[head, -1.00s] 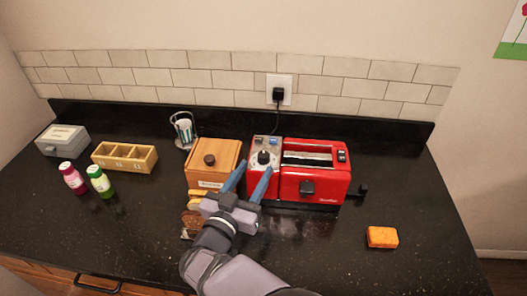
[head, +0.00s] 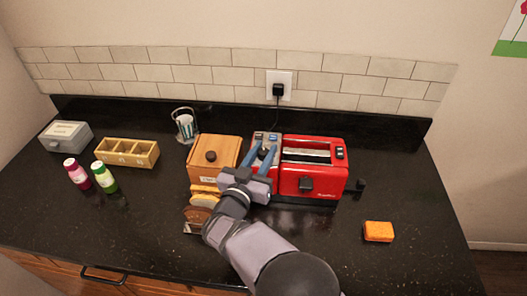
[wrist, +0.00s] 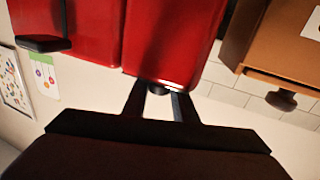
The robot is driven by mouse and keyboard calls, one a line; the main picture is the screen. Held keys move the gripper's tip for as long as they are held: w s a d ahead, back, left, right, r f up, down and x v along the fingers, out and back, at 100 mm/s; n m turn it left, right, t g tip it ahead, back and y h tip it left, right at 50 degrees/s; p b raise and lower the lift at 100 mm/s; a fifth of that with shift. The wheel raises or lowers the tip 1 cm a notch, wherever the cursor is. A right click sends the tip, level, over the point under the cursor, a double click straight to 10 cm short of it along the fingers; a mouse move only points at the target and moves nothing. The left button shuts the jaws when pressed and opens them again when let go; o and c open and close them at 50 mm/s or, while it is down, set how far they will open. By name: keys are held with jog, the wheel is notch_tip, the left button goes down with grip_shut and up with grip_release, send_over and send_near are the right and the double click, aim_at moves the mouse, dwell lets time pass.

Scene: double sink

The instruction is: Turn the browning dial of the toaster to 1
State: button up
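The red toaster (head: 312,183) stands at the middle of the black counter, its slot on the right part and a grey control panel (head: 273,137) on its left part. My gripper (head: 262,154) reaches over this panel, and its blue fingers cover the browning dial there. In the wrist view, the dark dial (wrist: 158,87) shows between the two fingertips, close to both. I cannot tell whether the fingers touch it. The dial's pointer and numbers are hidden or too small to read.
A wooden box (head: 226,150) stands close left of the toaster, with bread slices (head: 203,200) in front of it. The toaster's black lever (head: 360,186) sticks out at right. An orange sponge (head: 378,231) lies front right. Bottles and a wooden tray (head: 145,160) are far left.

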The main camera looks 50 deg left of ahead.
jog(key=c, duration=0.4)
jog(key=shift+n+g+y+b, duration=0.3)
jog(key=shift+n+y+b, duration=0.05)
jog(key=shift+n+y, duration=0.05)
jog(key=n+g+y+b, duration=0.2)
jog(key=y+b, duration=0.1)
jog(key=n+g+y+b, duration=0.1)
jog(key=n+g+b, duration=0.1)
jog(key=shift+w+d+f+y, duration=0.1)
jog(key=shift+f+y, duration=0.2)
jog(key=n+g+y+b, duration=0.2)
jog(key=g+b, duration=0.1)
jog(key=b, duration=0.1)
jog(key=shift+r+n+g+y+b, duration=0.15)
jog(key=shift+n+g+y+b, duration=0.1)
jog(key=shift+n+g+b, duration=0.5)
jog(key=shift+r+n+g+y+b, duration=0.1)
jog(key=shift+n+g+y+b, duration=0.25)
jog(key=shift+g, duration=0.6)
jog(key=shift+r+g, duration=0.1)
jog(key=shift+g, duration=0.2)
jog(key=o, duration=1.1)
jog(key=shift+c, duration=0.2)
jog(key=shift+s, duration=0.2)
